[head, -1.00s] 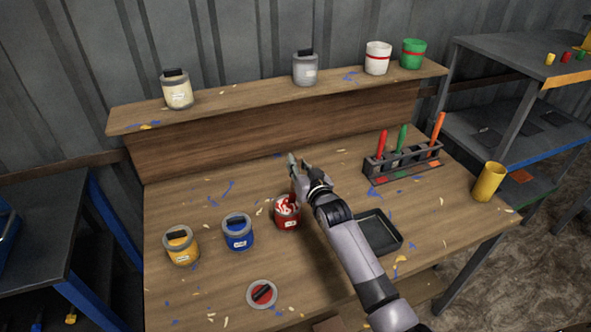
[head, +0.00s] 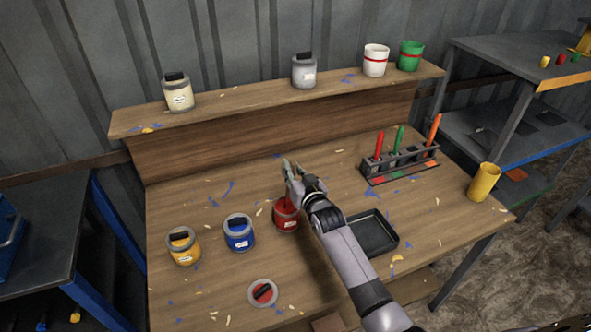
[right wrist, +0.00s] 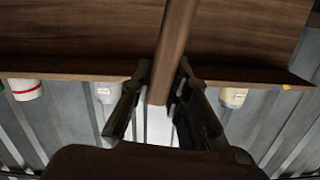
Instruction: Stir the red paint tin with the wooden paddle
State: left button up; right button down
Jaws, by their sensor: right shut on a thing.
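The red paint tin (head: 286,217) stands open on the workbench, its paint looking evenly red. My right gripper (head: 290,170) is above the tin. In the right wrist view my right gripper (right wrist: 165,75) is shut on the wooden paddle (right wrist: 174,45), which runs between its fingers. In the head view the paddle is mostly hidden by the gripper, and its lower end cannot be made out clearly at the tin. My left gripper is not in view.
A blue tin (head: 239,235) and a yellow tin (head: 183,248) stand left of the red tin. A black tray (head: 371,236), a tool rack (head: 400,164) and a yellow cup (head: 484,183) are to the right. The back shelf (head: 235,95) holds several containers.

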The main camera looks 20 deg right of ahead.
jog(key=shift+d, duration=0.1)
jog(key=shift+w+r+p, duration=0.1)
jog(key=shift+r+p, duration=0.55)
jog(key=shift+r, duration=0.1)
jog(key=shift+w+d+r+p, duration=0.1)
jog(key=shift+d+r+p, duration=0.1)
jog(key=shift+r+p, duration=0.7)
jog(key=shift+w+d+r+p, duration=0.1)
jog(key=shift+d+r+p, duration=0.1)
jog(key=shift+r+p, duration=0.7)
jog(key=shift+w+d+r+p, duration=0.1)
jog(key=shift+d+r+p, duration=0.1)
jog(key=shift+r+p, duration=0.7)
jog(key=shift+r, duration=0.25)
notch_tip(320, 180, up, 3)
jog(key=shift+r+p, duration=0.1)
jog(key=shift+p, duration=1.05)
jog(key=shift+r+p, duration=0.6)
jog(key=shift+r, duration=0.3)
